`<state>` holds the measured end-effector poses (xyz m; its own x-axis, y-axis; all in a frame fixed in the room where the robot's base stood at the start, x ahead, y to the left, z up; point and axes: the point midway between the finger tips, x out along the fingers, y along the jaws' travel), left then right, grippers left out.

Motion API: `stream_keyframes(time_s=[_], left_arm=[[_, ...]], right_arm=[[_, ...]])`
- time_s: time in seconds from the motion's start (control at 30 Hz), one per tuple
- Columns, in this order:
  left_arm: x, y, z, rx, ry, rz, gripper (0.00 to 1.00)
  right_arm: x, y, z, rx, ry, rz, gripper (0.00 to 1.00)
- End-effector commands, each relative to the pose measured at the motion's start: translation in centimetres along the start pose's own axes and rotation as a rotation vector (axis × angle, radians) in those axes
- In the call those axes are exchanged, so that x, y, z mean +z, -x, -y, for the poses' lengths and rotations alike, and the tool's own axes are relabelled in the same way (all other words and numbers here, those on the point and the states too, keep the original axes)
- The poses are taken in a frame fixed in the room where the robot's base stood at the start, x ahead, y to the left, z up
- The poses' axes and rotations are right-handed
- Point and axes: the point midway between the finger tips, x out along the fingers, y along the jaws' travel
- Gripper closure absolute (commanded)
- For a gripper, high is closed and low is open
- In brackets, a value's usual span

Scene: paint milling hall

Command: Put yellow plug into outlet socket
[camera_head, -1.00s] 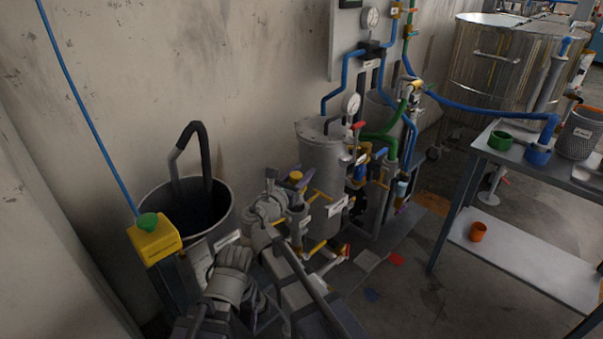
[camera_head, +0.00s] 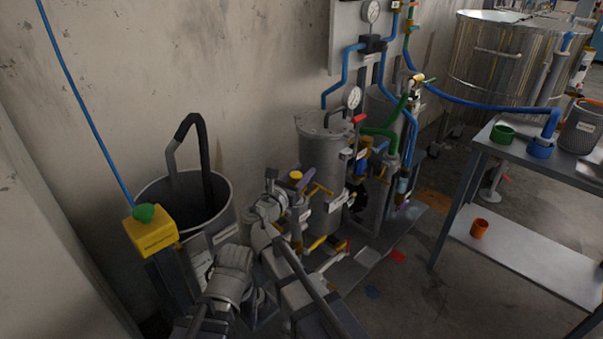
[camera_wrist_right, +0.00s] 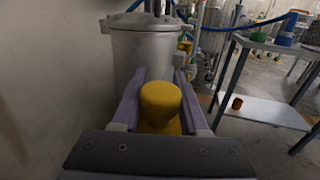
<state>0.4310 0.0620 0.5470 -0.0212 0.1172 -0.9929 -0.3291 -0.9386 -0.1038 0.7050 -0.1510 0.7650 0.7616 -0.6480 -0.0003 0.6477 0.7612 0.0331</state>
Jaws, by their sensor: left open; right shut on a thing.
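The yellow plug (camera_wrist_right: 160,104) is a short rounded knob between the purple fingers of my right gripper (camera_wrist_right: 160,112) in the right wrist view. In the head view the yellow plug (camera_head: 295,175) shows small at the end of my right arm, in front of the grey lidded vessel (camera_head: 322,160). My right gripper (camera_head: 297,183) is shut on it there. My left gripper (camera_head: 202,262) is low at the left, beside the bin, and is open and empty; its fingers are hard to make out. I cannot pick out the outlet socket for certain among the fittings.
A yellow box with a green button (camera_head: 150,232) stands at the left on a dark post, beside an open grey bin (camera_head: 228,205). A metal table (camera_head: 545,168) stands at the right. Clear floor lies before it.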

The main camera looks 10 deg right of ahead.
Motion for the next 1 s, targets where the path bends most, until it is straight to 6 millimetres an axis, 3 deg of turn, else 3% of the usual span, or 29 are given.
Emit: stream_keyframes(time_s=[1.0], left_arm=[[-0.1, -1.7, -0.2, 0.0, 0.0, 0.0, 0.24]], right_arm=[[-1.7, 0.0, 0.1, 0.0, 0.0, 0.0, 1.0]])
